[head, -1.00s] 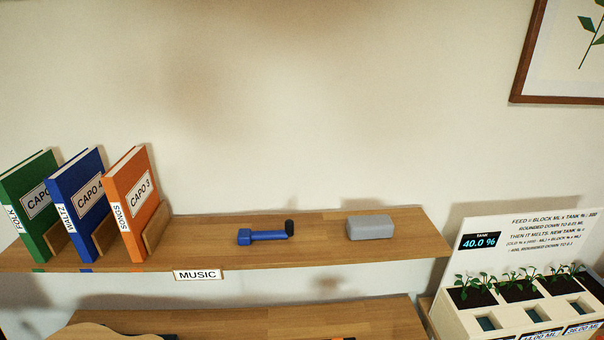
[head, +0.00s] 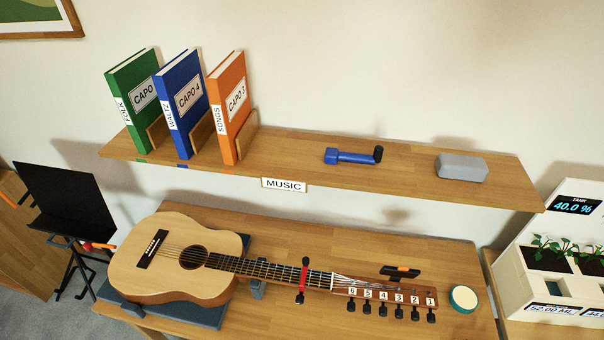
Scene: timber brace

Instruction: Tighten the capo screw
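The capo (head: 303,280) is a red bar set across the neck of an acoustic guitar (head: 180,270). Dark parts show at both ends of the capo; which one is the screw, and how tight it is, I cannot tell. The guitar lies face up on a wooden bench, its body at the left and its headstock (head: 390,298) at the right. The headstock carries numbered labels and several black pegs. Neither of my grippers is in view.
Above, the MUSIC shelf (head: 400,170) holds green, blue and orange books, a blue crank-like tool (head: 350,157) and a grey block (head: 462,167). A black-and-orange device (head: 400,271) and round tin (head: 463,298) lie near the headstock. A music stand (head: 62,200) is left, planter (head: 550,262) right.

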